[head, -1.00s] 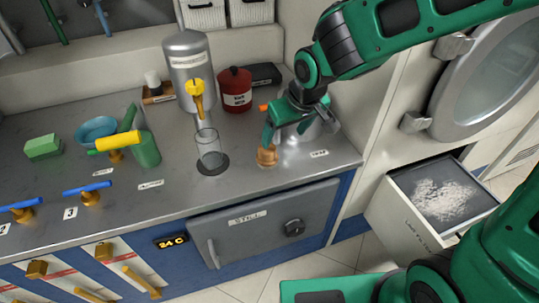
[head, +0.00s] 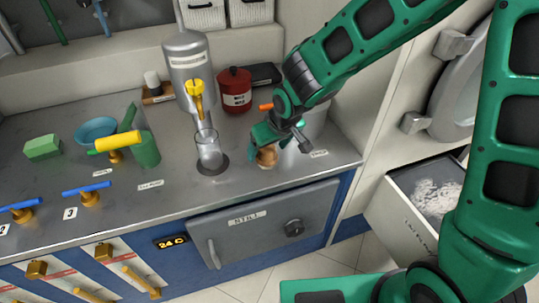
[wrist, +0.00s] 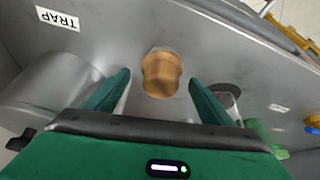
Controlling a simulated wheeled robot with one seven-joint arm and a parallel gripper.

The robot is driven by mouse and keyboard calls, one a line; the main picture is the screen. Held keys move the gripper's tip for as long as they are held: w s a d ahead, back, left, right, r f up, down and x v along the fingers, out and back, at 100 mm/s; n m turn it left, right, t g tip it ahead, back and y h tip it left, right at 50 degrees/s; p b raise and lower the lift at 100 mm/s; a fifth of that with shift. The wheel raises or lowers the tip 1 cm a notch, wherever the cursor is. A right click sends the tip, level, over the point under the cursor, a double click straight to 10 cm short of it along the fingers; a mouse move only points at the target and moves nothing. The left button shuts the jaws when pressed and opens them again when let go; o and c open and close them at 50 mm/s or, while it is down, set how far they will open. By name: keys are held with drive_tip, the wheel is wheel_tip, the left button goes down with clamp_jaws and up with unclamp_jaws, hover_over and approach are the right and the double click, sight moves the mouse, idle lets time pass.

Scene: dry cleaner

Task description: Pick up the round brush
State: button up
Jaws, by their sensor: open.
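The round brush is a small tan, wooden-looking knob shape (head: 267,157), standing on the grey metal counter to the right of a clear glass cylinder. In the wrist view the brush (wrist: 161,74) lies between the two fingertips, with a gap on each side. My gripper (head: 262,143) is open and empty, low over the counter. Its green fingers partly hide the brush's top in the head view. The wrist view also shows my gripper (wrist: 160,82) with one finger left and one right of the brush, neither visibly touching it.
The glass cylinder (head: 209,150) stands left of the brush under a yellow tap (head: 195,92). The counter in front of the brush is bare. An open drawer (head: 408,215) is at right.

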drive_tip(key=shift+x, duration=1)
drive_tip(key=c, duration=1.2)
drive_tip(key=shift+r, duration=0.1)
drive_tip(key=shift+r, duration=0.45)
drive_tip(key=r, duration=0.3)
drive_tip(key=shift+s+a+r, duration=0.25)
drive_tip(key=shift+a+r, duration=0.15)
drive_tip(key=s+a+r, duration=0.6)
drive_tip(key=a, duration=0.2)
drive_tip(key=shift+s+a, duration=0.2)
drive_tip(key=shift+s, duration=0.1)
drive_tip(key=shift+r, duration=0.1)
